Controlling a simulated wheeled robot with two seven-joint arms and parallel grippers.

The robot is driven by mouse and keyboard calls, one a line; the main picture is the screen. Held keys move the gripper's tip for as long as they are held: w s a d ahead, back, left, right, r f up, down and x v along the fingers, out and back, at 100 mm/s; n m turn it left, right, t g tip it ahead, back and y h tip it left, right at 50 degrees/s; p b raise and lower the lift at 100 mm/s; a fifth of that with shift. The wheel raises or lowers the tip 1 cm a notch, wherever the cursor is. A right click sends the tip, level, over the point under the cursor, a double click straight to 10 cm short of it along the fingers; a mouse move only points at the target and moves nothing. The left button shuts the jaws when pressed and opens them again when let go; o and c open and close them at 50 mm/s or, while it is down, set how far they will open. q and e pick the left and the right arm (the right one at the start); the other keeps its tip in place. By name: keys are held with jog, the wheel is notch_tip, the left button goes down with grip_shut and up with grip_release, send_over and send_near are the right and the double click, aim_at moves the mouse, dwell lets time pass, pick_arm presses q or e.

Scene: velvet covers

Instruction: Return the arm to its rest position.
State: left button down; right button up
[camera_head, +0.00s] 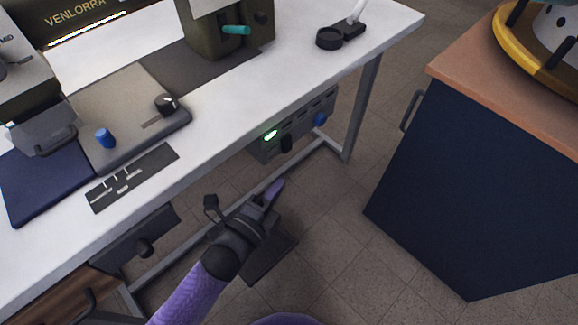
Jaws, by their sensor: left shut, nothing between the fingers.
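My left arm, in a purple sleeve, comes in from the bottom edge left of centre. Its dark left gripper (271,195) is shut and empty, with its tip pointing up and to the right. In the picture it lies over the gap below the front edge of the white table (230,125), against the tiled floor. It appears apart from the table and touches nothing that I can see. My right gripper is not in view.
A machine with a grey base (120,115) and a dark green unit (228,30) stand on the table. A control box (300,122) with a green light hangs under its edge. A dark blue cabinet (470,190) stands at the right. Floor between them is open.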

pick_arm(q)
jog(key=shift+s+a, duration=0.35)
jog(key=shift+s, duration=0.3)
